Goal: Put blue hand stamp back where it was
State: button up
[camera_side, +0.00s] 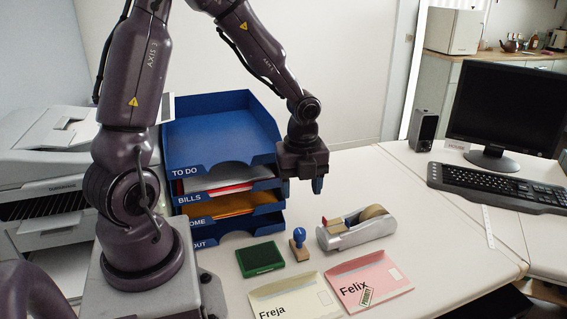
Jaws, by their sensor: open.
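The blue hand stamp (299,243) stands upright on the table, with its round blue handle on top and a wooden base. It is between the green ink pad (260,258) and the tape dispenser (356,229). My gripper (317,186) is above and slightly right of the stamp, beside the blue letter trays. It points down with its fingers apart from the stamp and holds nothing that I can see.
Blue stacked letter trays (222,150) stand behind the stamp. A cream envelope (294,298) marked Freja and a pink envelope (389,277) marked Felix lie in front. A printer stands at left, a monitor and keyboard (497,189) at right. The table right of the dispenser is mostly clear.

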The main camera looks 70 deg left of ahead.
jog(key=s+d+r+n+t, duration=0.2)
jog(key=s+d+r+n, duration=0.2)
jog(key=r+n, duration=0.5)
jog(key=s+d+r+n+t, duration=0.3)
jog(key=s+d+r+n, duration=0.2)
jog(key=r+n, duration=0.4)
jog(key=shift+s+d+n+h, duration=0.15)
jog(key=shift+s+n+h, duration=0.15)
jog(key=shift+s+n, duration=0.55)
